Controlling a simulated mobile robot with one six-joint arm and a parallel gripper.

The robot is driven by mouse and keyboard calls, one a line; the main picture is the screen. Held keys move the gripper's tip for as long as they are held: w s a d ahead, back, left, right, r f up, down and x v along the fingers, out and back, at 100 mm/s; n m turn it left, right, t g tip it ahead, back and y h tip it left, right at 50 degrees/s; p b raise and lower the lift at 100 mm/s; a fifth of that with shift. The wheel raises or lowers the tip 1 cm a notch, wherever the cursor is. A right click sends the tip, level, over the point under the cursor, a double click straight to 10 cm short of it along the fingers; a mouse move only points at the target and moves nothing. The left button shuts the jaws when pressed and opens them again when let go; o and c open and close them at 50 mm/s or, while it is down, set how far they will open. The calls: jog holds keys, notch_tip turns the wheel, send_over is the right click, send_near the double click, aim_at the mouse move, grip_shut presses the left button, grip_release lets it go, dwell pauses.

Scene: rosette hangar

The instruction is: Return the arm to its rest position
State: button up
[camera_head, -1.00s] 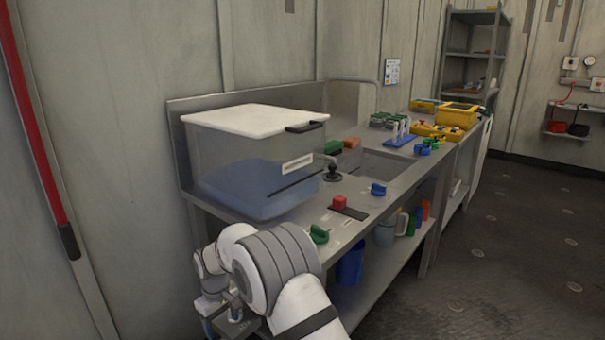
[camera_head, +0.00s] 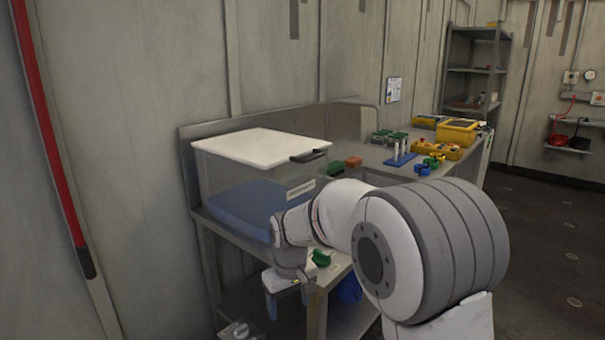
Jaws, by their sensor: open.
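My white and grey arm fills the lower right of the head view, folded in front of the steel bench (camera_head: 205,225). My gripper (camera_head: 289,301) hangs downward at the lower middle, in front of the bench's near edge. Its two blue-grey fingers are apart, with nothing between them. My arm hides the middle of the bench top, including the sink area.
A clear bin (camera_head: 248,180) with white lid and blue contents stands on the bench's near end. A green knob-like item (camera_head: 321,258) lies close behind my gripper. Yellow cases (camera_head: 457,132) and a blue rack (camera_head: 400,160) stand farther back. Floor at right is clear.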

jog(key=s+d+r+m+p, duration=0.3)
jog(key=s+d+r+p, duration=0.2)
jog(key=s+d+r, duration=0.65)
jog(key=s+d+r+m+p, duration=0.1)
jog(key=s+d+r+p, duration=0.1)
jog(key=s, duration=0.4)
jog(key=s+d+r+m+t+p, duration=0.1)
jog(key=s+d+m, duration=0.1)
jog(key=s+d, duration=0.2)
jog(key=shift+s+d+r+t+p, duration=0.2)
jog(key=shift+s+r+t+p, duration=0.15)
jog(key=shift+s, duration=0.5)
